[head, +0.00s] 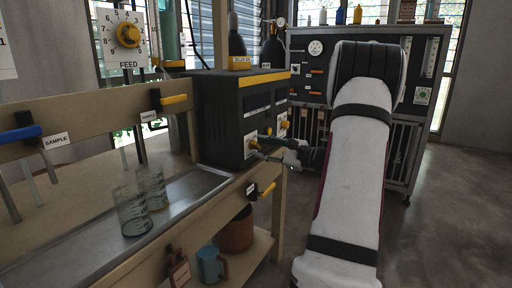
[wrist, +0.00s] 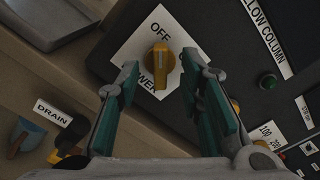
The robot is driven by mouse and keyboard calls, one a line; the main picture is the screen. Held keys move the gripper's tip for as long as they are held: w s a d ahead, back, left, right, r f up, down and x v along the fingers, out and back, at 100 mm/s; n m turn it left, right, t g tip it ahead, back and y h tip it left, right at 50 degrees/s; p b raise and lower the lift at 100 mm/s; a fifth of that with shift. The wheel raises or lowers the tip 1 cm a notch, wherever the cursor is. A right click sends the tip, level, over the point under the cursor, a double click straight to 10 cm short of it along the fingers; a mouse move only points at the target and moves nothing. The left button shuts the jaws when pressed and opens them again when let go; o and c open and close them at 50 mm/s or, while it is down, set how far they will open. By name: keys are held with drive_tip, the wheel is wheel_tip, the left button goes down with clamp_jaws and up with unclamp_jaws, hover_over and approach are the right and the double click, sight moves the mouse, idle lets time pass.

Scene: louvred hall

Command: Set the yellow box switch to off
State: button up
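The dark box (head: 222,112) with yellow trim stands on the bench's far end. On its front, a white plate (wrist: 136,48) reads OFF, with a partly hidden word that seems to be POWER. The yellow switch knob (wrist: 161,65) sits on that plate; its longer part points down in the wrist view, away from OFF. In the head view the knob (head: 254,144) is small and close to my fingertips. My gripper (wrist: 159,68) is open, a finger on each side of the knob; it also shows in the head view (head: 259,149). I cannot tell whether the fingers touch it.
A DRAIN label (wrist: 54,113) and valve handle are lower left. Glass beakers (head: 133,212) stand on the bench tray. A gauge panel (head: 316,66) stands behind my arm.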

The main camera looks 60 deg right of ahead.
drive_tip(key=shift+s+d, duration=0.2)
drive_tip(key=shift+s, duration=2.55)
drive_tip(key=shift+s, duration=0.1)
drive_tip(key=s+d, duration=0.1)
drive_tip(key=s, duration=1)
drive_tip(key=shift+s, duration=0.4)
